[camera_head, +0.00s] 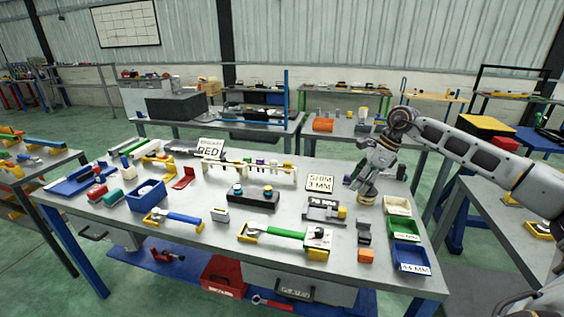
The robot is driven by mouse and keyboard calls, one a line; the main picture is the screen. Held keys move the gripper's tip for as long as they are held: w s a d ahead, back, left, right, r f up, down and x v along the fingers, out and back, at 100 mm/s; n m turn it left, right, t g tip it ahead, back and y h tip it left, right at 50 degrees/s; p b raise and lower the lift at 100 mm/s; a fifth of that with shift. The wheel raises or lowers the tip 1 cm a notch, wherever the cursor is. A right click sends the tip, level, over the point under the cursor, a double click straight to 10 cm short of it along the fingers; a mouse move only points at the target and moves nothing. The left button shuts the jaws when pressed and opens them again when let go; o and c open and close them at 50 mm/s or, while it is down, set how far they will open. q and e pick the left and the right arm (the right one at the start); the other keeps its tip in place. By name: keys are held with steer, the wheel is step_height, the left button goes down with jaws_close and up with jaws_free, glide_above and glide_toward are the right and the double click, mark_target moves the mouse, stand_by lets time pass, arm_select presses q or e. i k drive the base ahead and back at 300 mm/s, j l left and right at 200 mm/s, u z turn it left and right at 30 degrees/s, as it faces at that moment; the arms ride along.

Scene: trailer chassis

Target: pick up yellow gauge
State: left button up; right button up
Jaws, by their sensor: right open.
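Several yellow pieces show on the workbench (290,220), and I cannot tell for sure which is the gauge. One yellow block (342,212) sits at the right end of a grey fixture (322,210) marked with a size. A yellow bracket (158,160) stands at the back left of the bench. My right gripper (364,194) is open over the right part of the bench, pointing down, to the right of the fixture. Its fingertips are small and hard to make out. No yellow piece shows between them. My left gripper is not in view.
White, green and blue bins (408,230) line the right edge. A green-handled tool (275,232) and a blue-handled tool (180,216) lie at the front. A tube rack (248,172) and a "SHIM 3 MM" sign (319,183) stand behind. Small clear patches lie between them.

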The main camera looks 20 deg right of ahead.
mark_target(286, 164)
steer(key=i, duration=1.3)
